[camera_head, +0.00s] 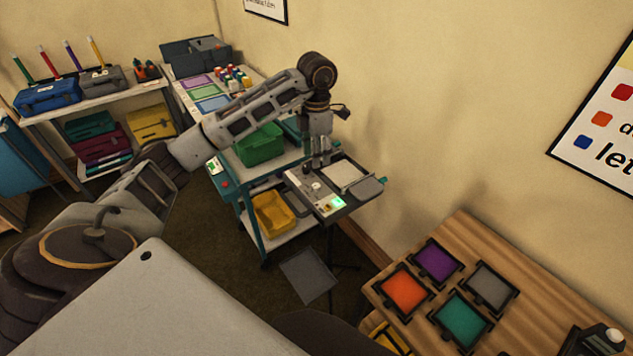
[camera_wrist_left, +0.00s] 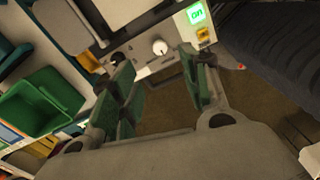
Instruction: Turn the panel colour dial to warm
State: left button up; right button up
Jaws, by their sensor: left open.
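The light panel (camera_head: 347,177) stands on a stand beside the teal cart, with a grey control strip along its front edge. The strip carries a lit green display (camera_head: 338,203) that reads "on" in the left wrist view (camera_wrist_left: 196,13), a yellow switch (camera_wrist_left: 203,34), a white dial (camera_wrist_left: 160,46) and a dark knob (camera_wrist_left: 117,58). My left gripper (camera_head: 317,166) points down over the strip. In the wrist view its open green-padded fingers (camera_wrist_left: 155,65) lie either side of the white dial, with nothing between them. Contact and the dial's setting cannot be told. My right gripper is not in view.
The teal cart (camera_head: 240,203) holds a green bin (camera_head: 260,145) and a yellow bin (camera_head: 274,214), close left of the panel. A wooden table (camera_head: 550,265) with coloured framed squares stands at lower right. The wall is close behind the panel.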

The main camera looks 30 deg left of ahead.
aim_at(316, 185)
pick_arm(q)
jog(key=shift+f+p, duration=1)
jog(key=shift+f, duration=4.95)
grip_shut()
